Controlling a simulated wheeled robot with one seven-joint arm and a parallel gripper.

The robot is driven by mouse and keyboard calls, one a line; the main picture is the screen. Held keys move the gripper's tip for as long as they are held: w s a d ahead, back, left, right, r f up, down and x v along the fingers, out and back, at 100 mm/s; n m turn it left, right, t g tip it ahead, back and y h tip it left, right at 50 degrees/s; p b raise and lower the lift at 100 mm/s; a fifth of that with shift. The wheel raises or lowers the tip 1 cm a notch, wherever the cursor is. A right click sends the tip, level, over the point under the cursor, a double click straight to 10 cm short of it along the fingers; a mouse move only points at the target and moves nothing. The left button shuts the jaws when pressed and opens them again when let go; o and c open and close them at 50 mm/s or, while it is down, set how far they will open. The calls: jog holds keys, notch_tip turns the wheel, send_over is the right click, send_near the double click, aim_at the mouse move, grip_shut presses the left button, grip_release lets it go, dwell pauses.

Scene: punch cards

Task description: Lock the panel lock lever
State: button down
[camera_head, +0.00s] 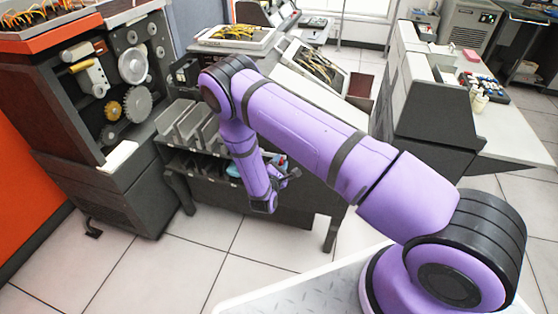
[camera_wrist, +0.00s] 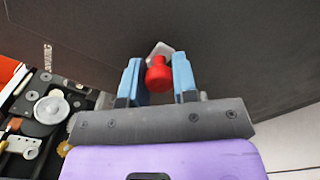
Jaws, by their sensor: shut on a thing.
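In the wrist view, the lock lever shows as a round red knob (camera_wrist: 158,76) with a pale grey base (camera_wrist: 161,49) behind it, on a dark grey panel (camera_wrist: 235,45). My gripper (camera_wrist: 158,70) has its two blue fingers on either side of the red knob, shut on it. The lever's shaft is mostly hidden behind the knob, so its angle is hard to tell. In the head view, my purple arm reaches down in front of the dark machines, and the lever cannot be made out there.
A dark cabinet with exposed gears (camera_head: 137,104) stands at the left, and the gears also show in the wrist view (camera_wrist: 50,108). A dark table with grey trays (camera_head: 185,125) is behind my arm. A grey machine (camera_head: 430,100) stands at the right. Tiled floor (camera_head: 160,270) is clear in front.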

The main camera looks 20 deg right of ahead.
jog(key=shift+f+m, duration=0.3)
jog(key=c, duration=0.9)
grip_release()
jog(key=v, duration=1.1)
jog(key=shift+w+r, duration=0.1)
